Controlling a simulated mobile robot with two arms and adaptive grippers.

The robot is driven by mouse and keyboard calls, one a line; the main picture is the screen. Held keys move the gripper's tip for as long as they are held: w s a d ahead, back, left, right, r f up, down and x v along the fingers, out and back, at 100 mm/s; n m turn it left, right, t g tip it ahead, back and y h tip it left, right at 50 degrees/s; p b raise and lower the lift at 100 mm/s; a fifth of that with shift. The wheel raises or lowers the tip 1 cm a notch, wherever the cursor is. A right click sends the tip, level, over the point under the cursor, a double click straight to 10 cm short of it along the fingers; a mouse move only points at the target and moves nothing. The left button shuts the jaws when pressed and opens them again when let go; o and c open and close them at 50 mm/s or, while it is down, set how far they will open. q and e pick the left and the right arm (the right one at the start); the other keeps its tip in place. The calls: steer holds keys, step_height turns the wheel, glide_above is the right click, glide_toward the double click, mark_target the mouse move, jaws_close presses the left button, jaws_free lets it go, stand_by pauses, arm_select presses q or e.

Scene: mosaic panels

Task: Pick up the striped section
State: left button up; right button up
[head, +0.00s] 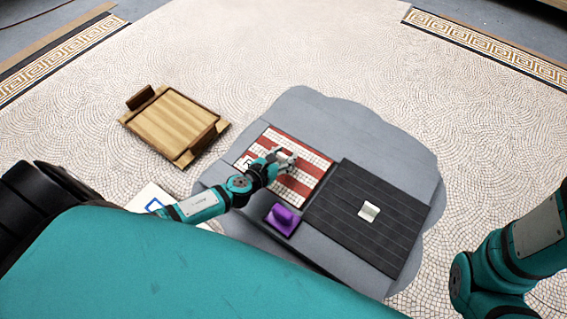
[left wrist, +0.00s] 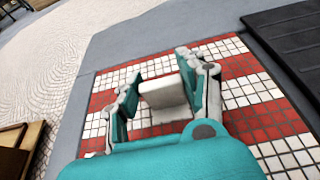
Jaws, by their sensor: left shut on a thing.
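The striped section (head: 312,167) is a flat mosaic panel with red and white tile bands. It lies on the grey base in the head view and also fills much of the left wrist view (left wrist: 262,92). My left gripper (head: 285,160) is over its middle, with its fingers either side of a pale block-shaped handle (left wrist: 163,93) and shut on it. The panel looks flat; I cannot tell whether it is clear of the base. My right arm shows at the lower right of the head view, but its gripper is out of sight.
A dark ribbed panel (head: 345,195) with a pale handle (head: 369,210) lies right of the striped section. A purple block (head: 283,218) is in front. A wooden tray (head: 172,118) stands at left on the patterned floor. A white panel with a blue outline (head: 148,196) is partly hidden by my arm.

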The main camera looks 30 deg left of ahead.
arm_select(q)
jaws_close()
steer(key=shift+r, duration=0.1)
